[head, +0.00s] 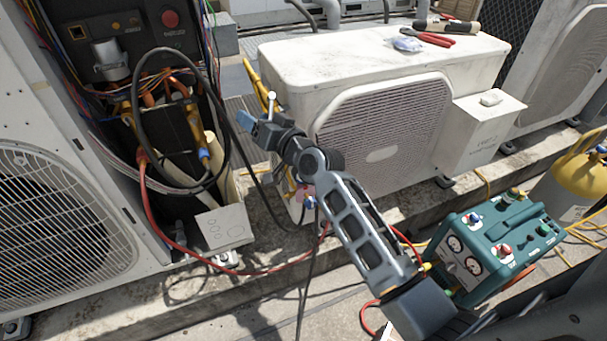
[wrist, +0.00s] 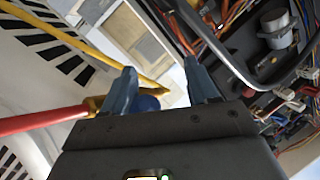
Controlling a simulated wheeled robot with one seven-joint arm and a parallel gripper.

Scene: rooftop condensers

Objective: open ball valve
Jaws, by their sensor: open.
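My gripper (head: 256,112) is at the end of my raised arm, in front of the gap between the open electrical unit and the white condenser. In the wrist view my gripper (wrist: 161,82) has its two blue-grey fingers apart. A rounded blue part (wrist: 147,103) shows low between them, partly hidden by the left finger and the gripper body; I cannot tell whether it belongs to the ball valve. A red bar or hose (wrist: 42,121) with a yellow end runs in from the left beside that finger. No ball valve can be made out with certainty in either view.
The white condenser (head: 380,60) has pliers (head: 432,38) on top. The open electrical unit (head: 120,30) has loose wires and a black cable loop close to my gripper. A teal gauge machine (head: 490,245) and yellow cylinder (head: 575,165) stand at right. Hoses cross the ground.

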